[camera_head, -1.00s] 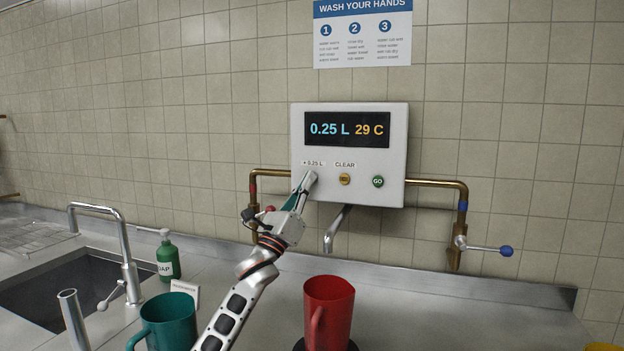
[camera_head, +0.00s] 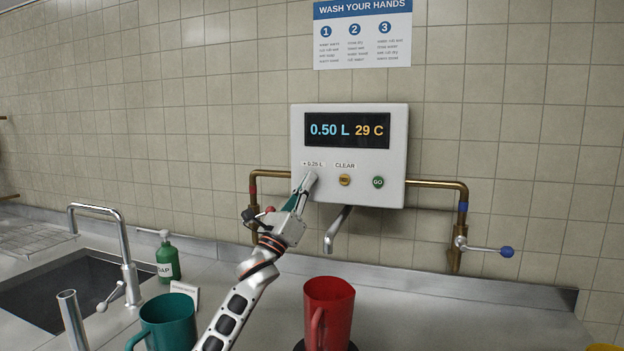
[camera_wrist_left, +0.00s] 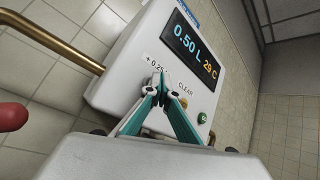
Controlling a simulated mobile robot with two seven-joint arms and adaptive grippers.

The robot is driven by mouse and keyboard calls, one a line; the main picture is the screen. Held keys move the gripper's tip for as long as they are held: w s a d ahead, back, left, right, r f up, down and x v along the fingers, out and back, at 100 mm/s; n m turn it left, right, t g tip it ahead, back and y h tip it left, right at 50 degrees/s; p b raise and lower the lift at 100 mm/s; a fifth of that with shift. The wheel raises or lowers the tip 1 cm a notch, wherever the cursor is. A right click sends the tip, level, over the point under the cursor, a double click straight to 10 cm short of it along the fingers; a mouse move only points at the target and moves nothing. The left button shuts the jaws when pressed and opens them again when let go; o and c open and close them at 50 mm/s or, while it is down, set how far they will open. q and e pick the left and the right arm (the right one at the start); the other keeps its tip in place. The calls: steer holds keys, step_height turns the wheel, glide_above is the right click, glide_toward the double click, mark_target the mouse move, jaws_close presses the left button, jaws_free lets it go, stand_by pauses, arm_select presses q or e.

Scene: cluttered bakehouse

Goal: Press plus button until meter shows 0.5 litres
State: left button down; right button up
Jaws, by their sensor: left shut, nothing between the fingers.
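The white water meter box (camera_head: 398,150) hangs on the tiled wall. Its display (camera_head: 347,130) reads 0.50 L and 29 C; the left wrist view shows the same display (camera_wrist_left: 194,47). The + 0.25 L label (camera_head: 313,163) is at lower left, and its plus button is hidden behind my left gripper. My left gripper (camera_head: 310,177) is shut and empty, its tips at the button's place below the label. In the left wrist view the gripper tips (camera_wrist_left: 160,79) meet the panel there; contact cannot be told for certain. The CLEAR button (camera_head: 345,180) and green GO button (camera_head: 378,181) sit to the right.
A spout (camera_head: 336,232) comes out below the box. Copper pipes run on both sides, with a blue-knobbed valve lever (camera_head: 490,249) at right. A red jug (camera_head: 329,305) and a teal jug (camera_head: 168,322) stand on the counter. A soap bottle (camera_head: 167,258) stands beside the sink.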

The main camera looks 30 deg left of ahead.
arm_select(q)
steer(key=shift+s+d+y, duration=0.15)
steer(key=shift+s+y, duration=0.15)
steer(key=shift+s, duration=0.35)
steer(key=s, duration=0.2)
steer(key=s+d+p, duration=0.1)
steer(key=s, duration=0.1)
steer(key=shift+s+d, duration=0.1)
steer(key=shift+s, duration=0.3)
stand_by(1.6)
